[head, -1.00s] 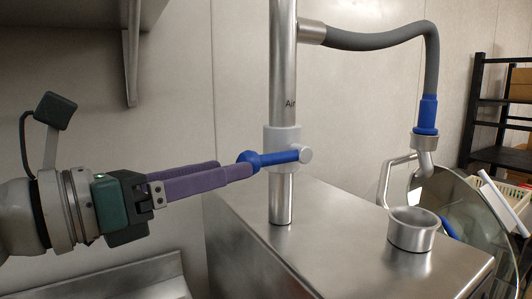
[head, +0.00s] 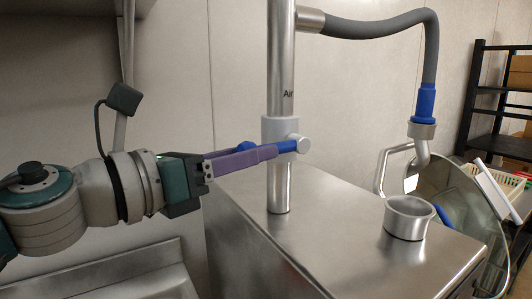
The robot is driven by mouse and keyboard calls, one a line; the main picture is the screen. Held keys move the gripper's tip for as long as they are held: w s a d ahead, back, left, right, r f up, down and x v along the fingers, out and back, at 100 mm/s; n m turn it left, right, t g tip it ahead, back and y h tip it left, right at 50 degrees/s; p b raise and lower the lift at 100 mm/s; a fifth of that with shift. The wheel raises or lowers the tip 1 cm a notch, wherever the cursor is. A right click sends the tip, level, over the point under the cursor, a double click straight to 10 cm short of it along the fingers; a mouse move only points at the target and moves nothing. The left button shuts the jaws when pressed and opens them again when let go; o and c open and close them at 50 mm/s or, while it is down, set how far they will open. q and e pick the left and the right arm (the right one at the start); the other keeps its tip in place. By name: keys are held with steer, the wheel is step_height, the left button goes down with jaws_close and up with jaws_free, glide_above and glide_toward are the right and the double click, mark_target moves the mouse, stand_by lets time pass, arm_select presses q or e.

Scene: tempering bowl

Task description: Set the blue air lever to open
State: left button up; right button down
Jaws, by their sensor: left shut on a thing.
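The blue air lever (head: 288,146) sits on a grey valve collar around the upright steel pipe (head: 278,195) marked "Air". It points left from its pivot. Its rounded blue end shows just behind the purple fingers. My left gripper (head: 268,153) comes in from the left, its fingers shut on the lever and covering much of it. How far the lever is turned is hard to tell. My right gripper is not in view.
The pipe stands on a steel housing (head: 330,225). A grey hose (head: 385,36) curves right to a blue-sleeved nozzle (head: 424,104) above a small steel cup (head: 408,217). A round, clear-looking guard and a black shelf (head: 500,95) are at the right.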

arm_select(q)
jaws_close()
stand_by(0.9)
